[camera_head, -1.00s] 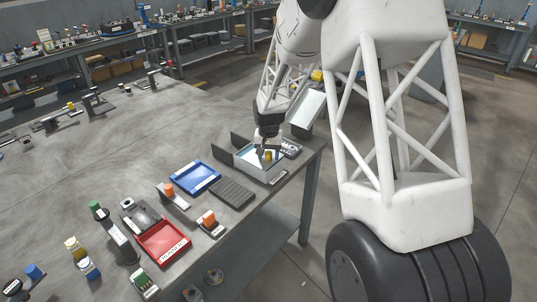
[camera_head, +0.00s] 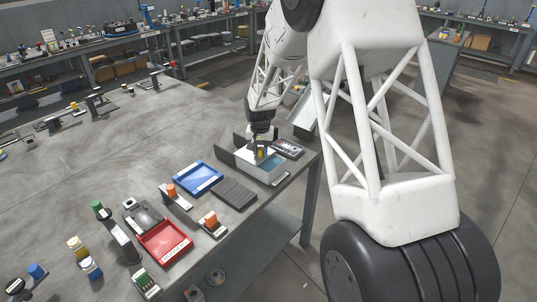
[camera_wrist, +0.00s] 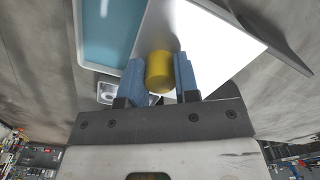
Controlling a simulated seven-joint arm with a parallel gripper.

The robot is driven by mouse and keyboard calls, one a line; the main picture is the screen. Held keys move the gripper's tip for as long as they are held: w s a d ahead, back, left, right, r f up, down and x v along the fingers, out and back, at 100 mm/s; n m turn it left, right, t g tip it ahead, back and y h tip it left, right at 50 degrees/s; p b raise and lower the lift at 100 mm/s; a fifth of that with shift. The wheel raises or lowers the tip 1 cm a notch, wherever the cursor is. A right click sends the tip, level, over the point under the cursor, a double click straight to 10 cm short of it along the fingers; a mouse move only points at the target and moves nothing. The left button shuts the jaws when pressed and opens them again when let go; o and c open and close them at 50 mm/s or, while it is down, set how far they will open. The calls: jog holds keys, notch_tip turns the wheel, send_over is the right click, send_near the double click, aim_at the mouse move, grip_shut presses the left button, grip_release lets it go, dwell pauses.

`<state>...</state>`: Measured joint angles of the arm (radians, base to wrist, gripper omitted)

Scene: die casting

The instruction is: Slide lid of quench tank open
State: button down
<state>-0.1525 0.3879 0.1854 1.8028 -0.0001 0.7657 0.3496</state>
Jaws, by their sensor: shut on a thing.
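The quench tank (camera_head: 266,178) is a pale box near the right edge of the table. Its blue liquid (camera_head: 269,166) shows on the right side, and the tank opening (camera_wrist: 108,35) fills the upper left of the wrist view. The white lid (camera_wrist: 218,48) lies to the right of the exposed liquid in the wrist view, covering part of the tank. My gripper (camera_wrist: 158,66) is shut on the lid's yellow knob (camera_wrist: 159,78), with one blue finger on each side. In the head view my gripper (camera_head: 260,149) is above the tank and partly hides the lid.
Dark upright plates (camera_head: 226,157) stand left of the tank. A dark panel box (camera_head: 289,148) lies behind it to the right. A ribbed dark block (camera_head: 234,192), a blue tray (camera_head: 198,178) and a red tray (camera_head: 164,241) lie nearer. The table's left middle is clear.

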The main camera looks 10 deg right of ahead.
jog(key=w+a, duration=0.8)
jog(key=shift+w, duration=0.1)
jog(key=c, duration=0.8)
grip_release()
jog(key=shift+c, duration=0.2)
notch_tip(320, 180, up, 8)
jog(key=shift+f, duration=0.1)
